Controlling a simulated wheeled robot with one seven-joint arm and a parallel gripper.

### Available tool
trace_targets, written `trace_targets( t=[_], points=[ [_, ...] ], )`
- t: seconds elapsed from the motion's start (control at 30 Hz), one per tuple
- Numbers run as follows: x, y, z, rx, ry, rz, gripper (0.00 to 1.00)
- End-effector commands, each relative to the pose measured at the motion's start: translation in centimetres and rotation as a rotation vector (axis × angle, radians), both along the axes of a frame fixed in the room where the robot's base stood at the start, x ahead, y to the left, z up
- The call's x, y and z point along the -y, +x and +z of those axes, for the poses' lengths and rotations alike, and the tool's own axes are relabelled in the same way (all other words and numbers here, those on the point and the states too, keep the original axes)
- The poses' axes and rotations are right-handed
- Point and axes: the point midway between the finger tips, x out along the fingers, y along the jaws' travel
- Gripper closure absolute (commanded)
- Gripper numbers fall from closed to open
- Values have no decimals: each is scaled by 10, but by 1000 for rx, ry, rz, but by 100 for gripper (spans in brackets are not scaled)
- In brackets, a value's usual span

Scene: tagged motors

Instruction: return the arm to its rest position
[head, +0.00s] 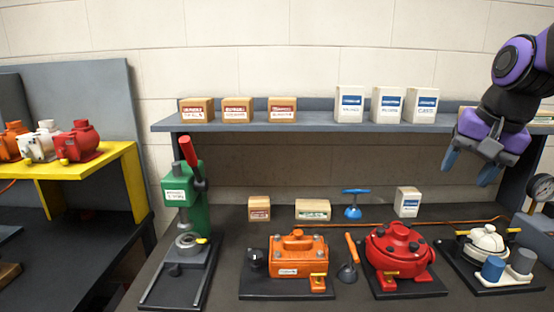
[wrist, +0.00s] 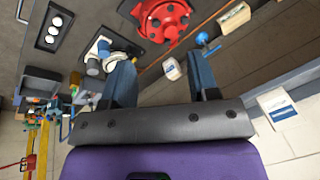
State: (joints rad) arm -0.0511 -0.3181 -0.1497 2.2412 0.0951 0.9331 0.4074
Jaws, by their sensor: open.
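My gripper (head: 470,168) is at the right of the head view, raised in front of the shelf's right end and above the bench. Its two blue fingers are apart with nothing between them. The purple and black arm comes in from the upper right edge of the head view. The red motor (head: 400,256) and the white motor (head: 488,240) stand on the bench below, apart from the fingers.
An orange motor (head: 298,254) and a green press (head: 190,205) stand further left on the bench. The grey shelf (head: 320,127) carries several boxes. A round gauge (head: 540,188) stands at the right edge. A yellow stand (head: 95,170) holds several small motors at far left.

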Motion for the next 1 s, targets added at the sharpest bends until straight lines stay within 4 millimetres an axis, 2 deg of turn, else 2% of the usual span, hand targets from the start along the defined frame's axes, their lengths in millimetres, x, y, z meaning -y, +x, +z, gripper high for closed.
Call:
trace_targets(
  t=[0.03, 0.3, 0.5, 0.7, 1.0],
  points=[
    [-4, -17, 3, 25, -19, 46, 45],
    [-20, -94, 0, 125, -156, 302, 45],
    [-26, -133, -10, 175, -251, 438, 45],
    [-28, -146, -16, 189, -292, 489, 45],
    [-28, -147, -16, 189, -292, 490, 45]
  ],
)
